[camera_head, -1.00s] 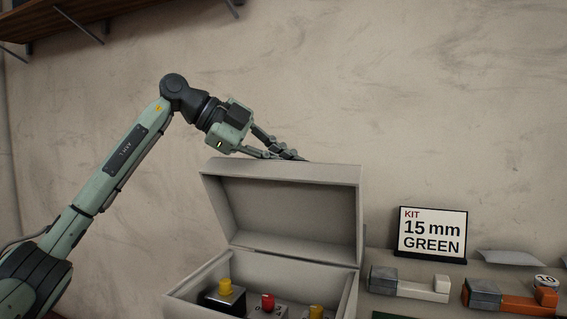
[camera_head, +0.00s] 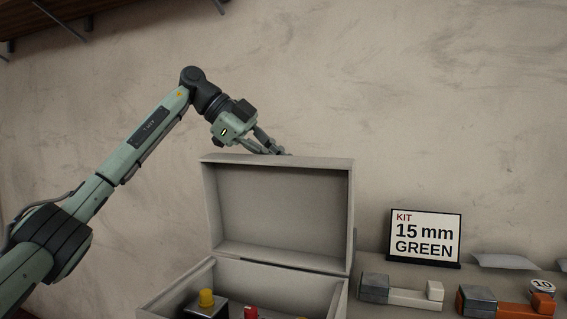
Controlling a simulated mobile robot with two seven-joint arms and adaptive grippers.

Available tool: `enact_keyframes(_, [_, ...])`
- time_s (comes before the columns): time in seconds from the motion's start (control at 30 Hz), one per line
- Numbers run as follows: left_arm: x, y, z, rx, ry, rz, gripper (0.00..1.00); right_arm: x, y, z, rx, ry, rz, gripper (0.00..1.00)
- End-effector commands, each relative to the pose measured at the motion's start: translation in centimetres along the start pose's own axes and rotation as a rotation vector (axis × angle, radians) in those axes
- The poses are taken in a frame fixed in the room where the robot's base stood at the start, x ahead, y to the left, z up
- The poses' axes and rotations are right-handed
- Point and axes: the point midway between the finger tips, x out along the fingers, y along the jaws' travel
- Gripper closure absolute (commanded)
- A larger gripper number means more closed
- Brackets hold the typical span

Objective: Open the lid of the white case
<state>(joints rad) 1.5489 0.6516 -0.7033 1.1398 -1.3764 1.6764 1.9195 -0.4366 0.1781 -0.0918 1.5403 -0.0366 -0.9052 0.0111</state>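The white case (camera_head: 176,292) stands at the bottom centre, its front part cut off by the picture edge. Its lid (camera_head: 278,210) is raised and stands about upright at the back, with its hollow inside facing me. My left gripper (camera_head: 278,152) is at the top edge of the lid, toward the wall side. Its fingertips are partly hidden behind that edge, so I cannot tell whether they touch the lid or how far apart they are. My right gripper is not in view.
Inside the case are blocks with a yellow knob (camera_head: 206,297) and a red knob (camera_head: 251,313). To the right stand a sign reading "KIT 15 mm GREEN" (camera_head: 424,236), a grey-and-white part (camera_head: 400,292) and an orange-and-grey part (camera_head: 505,302). A plain wall is behind.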

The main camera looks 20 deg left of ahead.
Motion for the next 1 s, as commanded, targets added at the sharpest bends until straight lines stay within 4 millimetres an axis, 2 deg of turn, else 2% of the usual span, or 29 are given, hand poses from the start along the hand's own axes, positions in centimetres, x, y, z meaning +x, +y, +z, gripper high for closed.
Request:
enact_keyframes(0.1, [0.4,-0.4,0.6,-0.007,-0.005,-0.016,1.00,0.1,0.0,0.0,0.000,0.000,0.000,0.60])
enact_keyframes(0.13, [0.4,-0.4,0.6,-0.007,-0.005,-0.016,0.89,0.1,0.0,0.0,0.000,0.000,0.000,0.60])
enact_keyframes(0.2, [0.5,-0.4,0.6,-0.008,-0.005,-0.016,0.81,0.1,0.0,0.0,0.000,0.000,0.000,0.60])
enact_keyframes(0.57, [0.3,-0.3,0.7,-0.010,-0.007,-0.014,0.81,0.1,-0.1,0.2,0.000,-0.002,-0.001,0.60])
enact_keyframes(0.67, [-0.9,-0.3,0.7,-0.010,-0.007,-0.015,0.81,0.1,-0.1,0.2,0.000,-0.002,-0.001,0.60])
enact_keyframes(1.0, [-8.8,-0.1,-0.1,-0.001,0.000,-0.027,0.81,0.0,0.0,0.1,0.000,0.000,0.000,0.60])
